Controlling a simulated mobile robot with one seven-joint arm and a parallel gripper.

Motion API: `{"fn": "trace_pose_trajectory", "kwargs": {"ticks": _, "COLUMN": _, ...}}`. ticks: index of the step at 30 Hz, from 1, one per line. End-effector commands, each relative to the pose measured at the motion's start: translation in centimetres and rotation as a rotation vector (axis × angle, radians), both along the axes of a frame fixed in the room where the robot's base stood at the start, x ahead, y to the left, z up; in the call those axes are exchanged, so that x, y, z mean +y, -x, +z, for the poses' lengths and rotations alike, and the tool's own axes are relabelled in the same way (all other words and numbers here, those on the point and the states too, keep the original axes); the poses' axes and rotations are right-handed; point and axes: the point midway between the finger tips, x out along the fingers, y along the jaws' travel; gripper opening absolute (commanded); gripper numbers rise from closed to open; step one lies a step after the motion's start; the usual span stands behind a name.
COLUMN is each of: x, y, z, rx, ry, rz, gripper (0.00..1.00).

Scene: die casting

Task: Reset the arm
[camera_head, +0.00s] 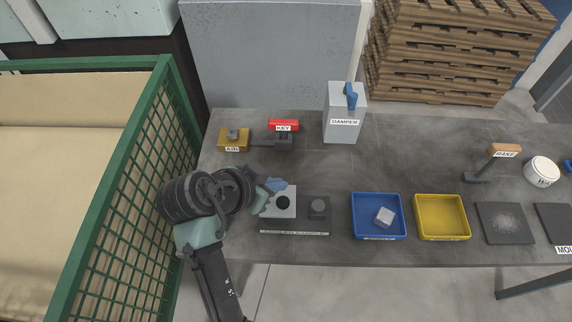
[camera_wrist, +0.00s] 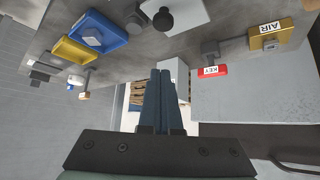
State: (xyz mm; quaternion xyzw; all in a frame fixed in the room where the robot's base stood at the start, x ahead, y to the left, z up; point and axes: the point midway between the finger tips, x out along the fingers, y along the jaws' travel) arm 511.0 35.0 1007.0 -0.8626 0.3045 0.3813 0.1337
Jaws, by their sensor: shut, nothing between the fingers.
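My arm reaches up from the lower left of the head view, over the left end of the grey table. Part of the gripper is hidden by my wrist in the head view.
On the table (camera_head: 300,165) are the AIR block (camera_head: 233,138), red KEY block (camera_head: 283,125), DAMPER box (camera_head: 343,115), blue tray with a grey cube (camera_head: 356,210), yellow tray (camera_head: 421,218), and RAKE (camera_head: 503,150). A green mesh cage (camera_head: 140,170) stands close left of my arm. Pallets are stacked behind.

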Motion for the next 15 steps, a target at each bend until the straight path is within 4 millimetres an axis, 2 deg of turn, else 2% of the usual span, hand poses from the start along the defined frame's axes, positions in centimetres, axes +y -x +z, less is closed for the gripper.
{"fn": "trace_pose_trajectory", "kwargs": {"ticks": 5, "x": 0.1, "y": -0.1, "z": 0.5, "rx": -0.009, "ry": -0.003, "rz": 0.006, "gripper": 0.00}}
{"fn": "trace_pose_trajectory", "kwargs": {"ticks": 8, "x": 0.3, "y": -1.7, "z": 2.7, "rx": -0.072, "ry": -0.023, "rz": 0.054, "gripper": 0.00}}
{"fn": "trace_pose_trajectory", "kwargs": {"ticks": 11, "x": 0.7, "y": -4.5, "z": 7.5, "rx": -0.206, "ry": -0.044, "rz": 0.154, "gripper": 0.00}}
{"fn": "trace_pose_trajectory", "kwargs": {"ticks": 14, "x": 0.8, "y": -7.1, "z": 14.6, "rx": -0.395, "ry": -0.041, "rz": 0.274, "gripper": 0.00}}
{"fn": "trace_pose_trajectory", "kwargs": {"ticks": 15, "x": 0.7, "y": -7.8, "z": 17.7, "rx": -0.476, "ry": -0.027, "rz": 0.319, "gripper": 0.00}}
